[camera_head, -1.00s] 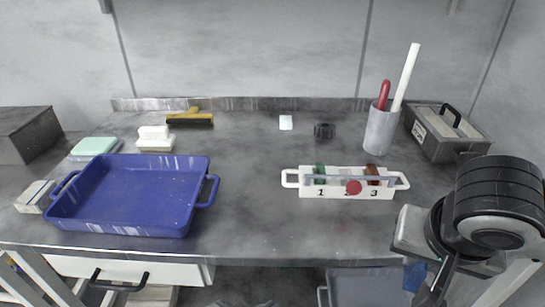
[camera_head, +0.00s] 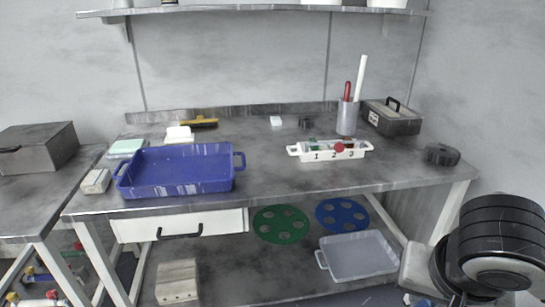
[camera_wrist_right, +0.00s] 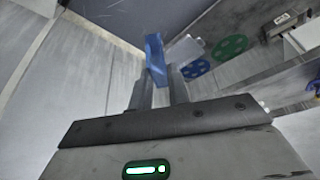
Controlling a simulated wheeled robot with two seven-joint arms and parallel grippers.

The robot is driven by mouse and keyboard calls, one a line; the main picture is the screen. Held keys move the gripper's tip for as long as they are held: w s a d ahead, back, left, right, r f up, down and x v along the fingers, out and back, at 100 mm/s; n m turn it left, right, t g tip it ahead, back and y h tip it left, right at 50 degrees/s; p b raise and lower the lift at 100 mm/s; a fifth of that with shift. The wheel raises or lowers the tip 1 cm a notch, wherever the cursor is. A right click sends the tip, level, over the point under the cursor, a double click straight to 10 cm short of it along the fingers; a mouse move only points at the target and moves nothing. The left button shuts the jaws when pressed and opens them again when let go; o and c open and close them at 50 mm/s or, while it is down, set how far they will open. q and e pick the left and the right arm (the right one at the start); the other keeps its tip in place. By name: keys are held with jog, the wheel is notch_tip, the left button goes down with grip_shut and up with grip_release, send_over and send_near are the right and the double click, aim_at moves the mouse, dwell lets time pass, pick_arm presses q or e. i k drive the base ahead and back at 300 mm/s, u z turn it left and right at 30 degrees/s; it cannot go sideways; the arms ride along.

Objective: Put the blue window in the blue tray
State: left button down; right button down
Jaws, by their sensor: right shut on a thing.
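The blue tray (camera_head: 180,172) stands empty on the left half of the bench in the head view. The blue window (camera_wrist_right: 154,55) is a narrow blue piece seen nearly edge-on in the right wrist view. My right gripper (camera_wrist_right: 156,88) is shut on it and holds it clear of surfaces, pointing away. In the head view my right arm is at the lower right, far from the tray, with the fingers mostly hidden or cut off at the bottom edge. My left gripper is not in view.
A white numbered rack (camera_head: 330,153) stands right of the tray, with a grey cup (camera_head: 347,118), a grey box (camera_head: 392,117) and a black knob (camera_head: 442,154) beyond. A green disc (camera_head: 281,224), a blue disc (camera_head: 342,215) and a clear bin (camera_head: 358,257) are below.

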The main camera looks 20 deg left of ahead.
aim_at(183, 174)
jog(key=k, duration=0.15)
jog(key=u, duration=1.3)
